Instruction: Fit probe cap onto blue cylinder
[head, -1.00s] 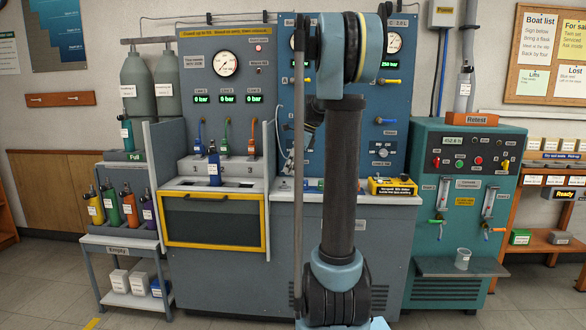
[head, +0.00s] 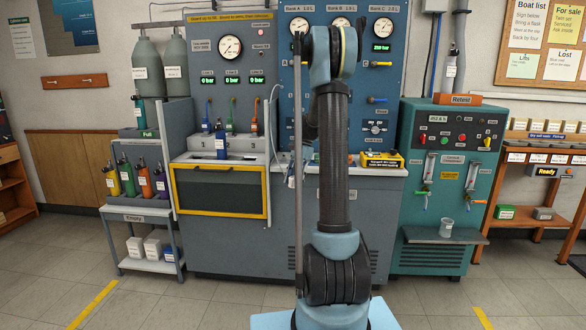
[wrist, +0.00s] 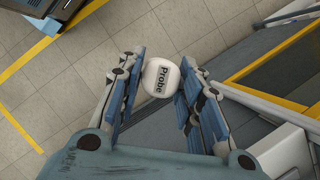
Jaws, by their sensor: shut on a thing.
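The white probe cap (wrist: 160,78), lettered "Probe", sits between the fingertips of my gripper (wrist: 163,72) in the wrist view. The fingers are shut on it and hold it above the floor. The blue cylinder (head: 221,145) stands upright on the bench of the grey filling station in the head view, left of my arm and apart from it. My gripper is mostly hidden behind my arm in the head view. The cylinder's top is too small to make out clearly.
The grey station has a yellow-framed front panel (head: 219,190). A white trolley (head: 140,215) with several coloured cylinders stands at its left. A teal test cabinet (head: 445,180) stands at the right. The floor in front is clear, with yellow lines.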

